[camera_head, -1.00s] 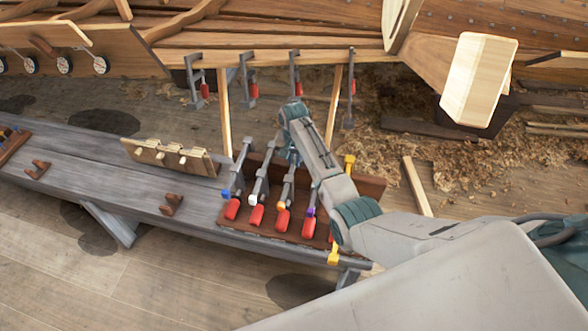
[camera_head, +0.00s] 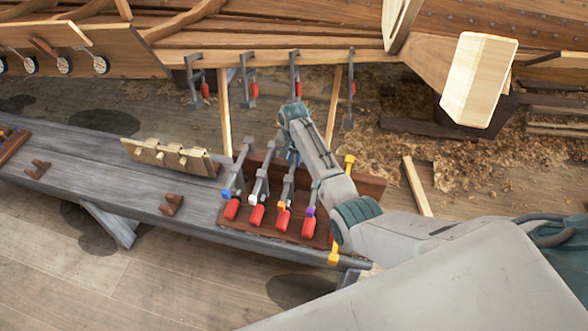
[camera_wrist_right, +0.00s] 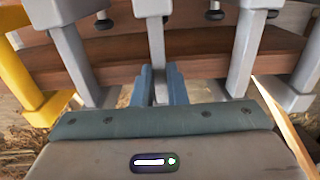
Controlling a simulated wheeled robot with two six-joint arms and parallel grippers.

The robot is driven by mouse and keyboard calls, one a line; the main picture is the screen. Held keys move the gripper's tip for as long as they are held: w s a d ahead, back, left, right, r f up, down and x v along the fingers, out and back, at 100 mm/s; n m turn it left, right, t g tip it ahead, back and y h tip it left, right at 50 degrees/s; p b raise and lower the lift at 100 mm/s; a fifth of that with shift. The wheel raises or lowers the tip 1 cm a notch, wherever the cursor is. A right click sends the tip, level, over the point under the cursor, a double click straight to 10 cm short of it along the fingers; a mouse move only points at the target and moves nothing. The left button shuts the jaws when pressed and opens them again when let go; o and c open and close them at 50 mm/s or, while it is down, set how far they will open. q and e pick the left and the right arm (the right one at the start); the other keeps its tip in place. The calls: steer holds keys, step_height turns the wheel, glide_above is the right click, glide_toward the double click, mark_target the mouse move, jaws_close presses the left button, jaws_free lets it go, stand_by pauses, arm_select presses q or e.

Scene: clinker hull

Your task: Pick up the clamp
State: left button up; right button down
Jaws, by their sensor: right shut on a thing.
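Several grey bar clamps with red handles stand in a row in a brown wooden rack (camera_head: 235,218) on the bench, with differently coloured end pieces. My right gripper (camera_head: 292,156) reaches down over the row at the clamp with the orange piece (camera_head: 286,187); the arm partly hides it and its neighbour with the purple piece (camera_head: 311,198). In the right wrist view the blue fingers of my right gripper (camera_wrist_right: 160,85) are shut on the middle clamp's grey bar (camera_wrist_right: 155,38). The held clamp still appears in line with the others. My left gripper is not in view.
Neighbouring clamps stand close on both sides, with the white-tipped one (camera_head: 262,183) to the left and a yellow one (camera_head: 349,164) to the right. A wooden block with pegs (camera_head: 165,157) lies on the grey bench (camera_head: 100,165). More clamps hang on the hull (camera_head: 246,75) behind.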

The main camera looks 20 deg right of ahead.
steer(key=shift+w+r, duration=0.1)
stand_by(0.5)
steer(key=shift+r, duration=0.45)
step_height(320, 180, up, 17)
steer(key=shift+a, duration=0.15)
stand_by(0.4)
